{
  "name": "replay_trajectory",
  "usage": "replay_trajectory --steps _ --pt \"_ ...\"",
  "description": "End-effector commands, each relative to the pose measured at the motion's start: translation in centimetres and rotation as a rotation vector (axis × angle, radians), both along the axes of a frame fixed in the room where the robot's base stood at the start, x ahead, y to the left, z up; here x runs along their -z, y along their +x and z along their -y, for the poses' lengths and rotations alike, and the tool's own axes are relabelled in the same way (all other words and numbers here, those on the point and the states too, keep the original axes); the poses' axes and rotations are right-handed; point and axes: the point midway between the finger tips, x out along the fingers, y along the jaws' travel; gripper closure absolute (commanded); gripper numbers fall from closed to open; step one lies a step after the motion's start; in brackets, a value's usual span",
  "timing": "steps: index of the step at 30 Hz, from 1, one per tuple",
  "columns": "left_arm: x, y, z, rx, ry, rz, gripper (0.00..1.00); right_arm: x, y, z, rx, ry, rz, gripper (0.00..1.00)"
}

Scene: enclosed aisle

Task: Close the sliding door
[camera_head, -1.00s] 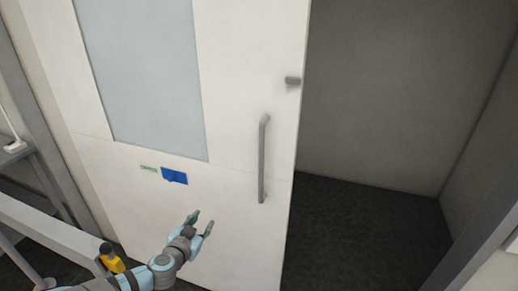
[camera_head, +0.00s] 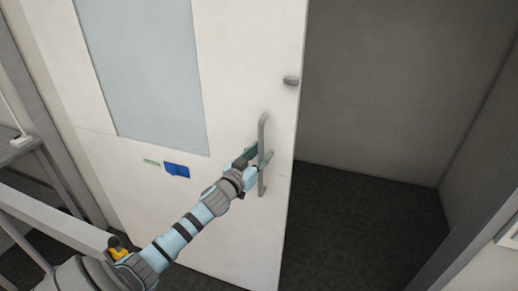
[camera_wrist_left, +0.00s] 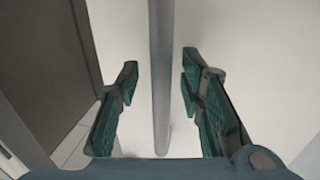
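The white sliding door (camera_head: 235,60) stands partly across the doorway, with a wide opening on its right. Its grey vertical bar handle (camera_head: 263,130) is near the door's right edge. My left gripper (camera_head: 255,162) is at the lower half of the handle. In the left wrist view the handle (camera_wrist_left: 161,70) runs between the two green-padded fingers of my left gripper (camera_wrist_left: 160,100), with gaps on both sides, so the gripper is open around it. My right gripper is not in view.
The opening (camera_head: 390,90) shows a grey wall and dark floor. A grey door frame (camera_head: 470,235) stands at the right. A metal rail (camera_head: 55,220) and a grey shelf (camera_head: 20,148) are at the left. A blue label (camera_head: 177,170) is on the door.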

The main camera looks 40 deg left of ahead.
Motion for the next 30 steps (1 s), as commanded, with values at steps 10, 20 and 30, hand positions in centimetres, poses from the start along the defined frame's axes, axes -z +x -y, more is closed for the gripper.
replay_trajectory --steps 10,20,30 --pt "0.18 0.22 -0.01 0.0 0.002 0.0 0.77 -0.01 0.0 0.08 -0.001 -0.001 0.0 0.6" --pt "0.17 0.2 -0.02 0.0 0.002 0.0 1.0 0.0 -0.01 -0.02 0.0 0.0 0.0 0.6" --pt "0.21 1.04 0.79 -0.007 -0.001 0.0 1.0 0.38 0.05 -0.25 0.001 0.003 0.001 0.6"
